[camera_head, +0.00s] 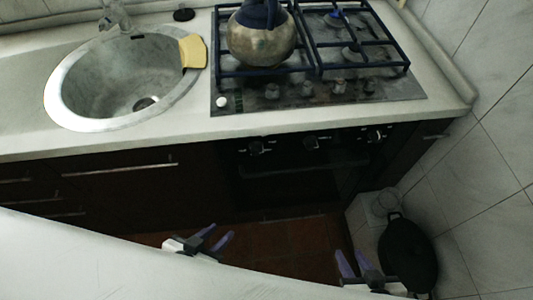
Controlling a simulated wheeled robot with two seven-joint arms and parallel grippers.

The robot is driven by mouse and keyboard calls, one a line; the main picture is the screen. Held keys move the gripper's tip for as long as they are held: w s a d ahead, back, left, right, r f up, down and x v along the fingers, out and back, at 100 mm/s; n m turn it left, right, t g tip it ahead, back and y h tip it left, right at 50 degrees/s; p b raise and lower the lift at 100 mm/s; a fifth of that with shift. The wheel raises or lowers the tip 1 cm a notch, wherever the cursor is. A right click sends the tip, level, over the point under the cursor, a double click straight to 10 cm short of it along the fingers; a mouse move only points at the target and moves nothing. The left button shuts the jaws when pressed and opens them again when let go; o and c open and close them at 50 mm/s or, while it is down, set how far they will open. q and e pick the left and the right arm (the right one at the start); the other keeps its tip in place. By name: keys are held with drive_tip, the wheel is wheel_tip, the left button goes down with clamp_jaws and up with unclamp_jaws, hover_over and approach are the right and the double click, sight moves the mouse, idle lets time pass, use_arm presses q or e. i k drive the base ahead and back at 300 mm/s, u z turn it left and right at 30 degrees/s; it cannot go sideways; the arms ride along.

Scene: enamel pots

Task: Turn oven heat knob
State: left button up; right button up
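The oven (290,188) is dark and built in below the gas hob. Its front panel has three knobs: a left knob (256,149), a middle knob (312,142) and a right knob (376,135). My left gripper (219,235) is low in front of the cabinets, left of the oven and below the knobs; its purple-grey fingers are spread and empty. My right gripper (352,262) is low at the bottom right, its fingers apart and empty. Both are well away from the knobs. The knob markings are too small to read.
A metal kettle (262,38) stands on the gas hob (400,92). A sink (75,100) with a yellow sponge (192,51) is at the left. A black pan (408,255) leans by the tiled right wall. A pale surface fills the lower left. The space before the oven is clear.

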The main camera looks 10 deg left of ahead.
sight(255, 148)
drive_tip(key=z, duration=2.35)
drive_tip(key=k, duration=1.1)
drive_tip(key=u, duration=1.75)
drive_tip(key=i, duration=0.5)
